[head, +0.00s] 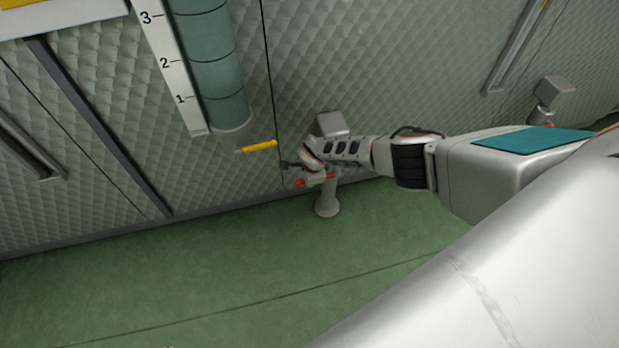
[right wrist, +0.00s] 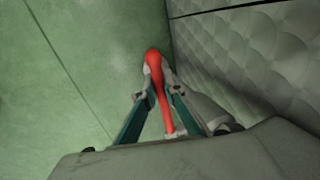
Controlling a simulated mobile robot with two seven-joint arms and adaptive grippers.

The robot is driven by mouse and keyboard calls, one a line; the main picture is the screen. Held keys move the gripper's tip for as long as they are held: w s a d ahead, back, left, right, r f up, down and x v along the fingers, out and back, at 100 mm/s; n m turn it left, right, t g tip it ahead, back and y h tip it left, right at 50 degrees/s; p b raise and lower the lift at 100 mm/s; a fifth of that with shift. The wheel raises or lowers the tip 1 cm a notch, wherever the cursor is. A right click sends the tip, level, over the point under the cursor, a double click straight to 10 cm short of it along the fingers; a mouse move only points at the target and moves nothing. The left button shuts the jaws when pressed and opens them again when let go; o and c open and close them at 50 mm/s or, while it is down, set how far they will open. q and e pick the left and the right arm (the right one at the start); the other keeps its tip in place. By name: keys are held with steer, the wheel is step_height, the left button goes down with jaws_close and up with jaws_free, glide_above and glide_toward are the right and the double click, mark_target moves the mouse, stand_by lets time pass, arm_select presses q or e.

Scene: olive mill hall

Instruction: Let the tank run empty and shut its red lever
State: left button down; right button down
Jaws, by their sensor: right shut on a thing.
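The red lever (head: 330,176) shows in the head view low on the quilted tank wall (head: 350,60), partly hidden by my right gripper. In the right wrist view the red lever (right wrist: 155,62) runs lengthwise between the fingers. My right gripper (right wrist: 160,94) is shut on it; in the head view this gripper (head: 304,178) is at the end of my arm from the right. The sight tube (head: 215,75) looks teal along its visible length, beside a white scale (head: 168,60) marked 1, 2 and 3. Its top is out of frame. My left gripper is not in view.
A yellow lever (head: 260,146) sticks out at the foot of the sight tube, left of my right gripper. A grey outlet pipe (head: 327,200) stands below the red lever. A second grey fitting (head: 552,92) is farther right. The green floor (head: 200,290) is clear.

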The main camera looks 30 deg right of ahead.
steer(key=shift+d+f, duration=0.1)
steer(key=c, duration=2.4)
jaws_free()
steer(key=shift+r, duration=0.7)
steer(key=v, duration=1)
steer(key=shift+s+r, duration=0.2)
steer(key=shift+s, duration=0.1)
